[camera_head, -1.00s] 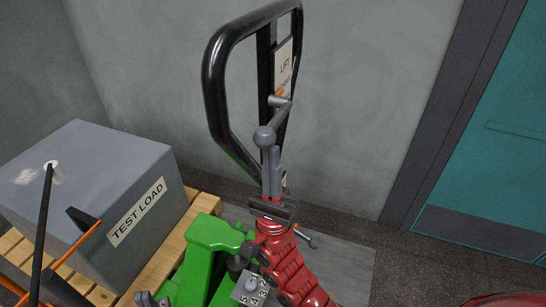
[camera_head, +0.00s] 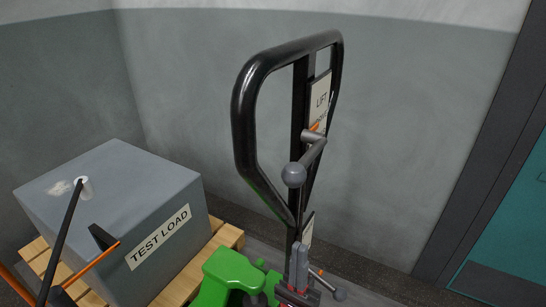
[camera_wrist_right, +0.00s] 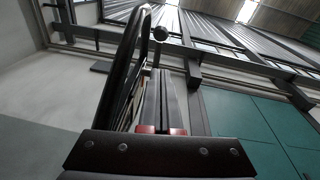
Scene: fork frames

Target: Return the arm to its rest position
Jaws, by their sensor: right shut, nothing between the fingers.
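My right gripper (camera_head: 301,246) shows at the bottom centre of the head view, pointing up, its grey fingers together with nothing between them. In the right wrist view its fingers (camera_wrist_right: 162,75) stand side by side, shut. The pallet truck's black loop handle (camera_head: 243,125) rises behind it. A grey lever with a ball knob (camera_head: 293,175) sticks out from the handle, above my fingertips, with a clear gap in the head view. The knob also shows in the right wrist view (camera_wrist_right: 161,33). Most of my right arm is below the picture. My left gripper is not in view.
A grey block marked TEST LOAD (camera_head: 145,205) sits on a wooden pallet (camera_head: 232,236) at the left. The truck's green body (camera_head: 228,275) is beside my gripper. A grey wall (camera_head: 415,130) stands behind; a teal door (camera_head: 515,240) is at the right.

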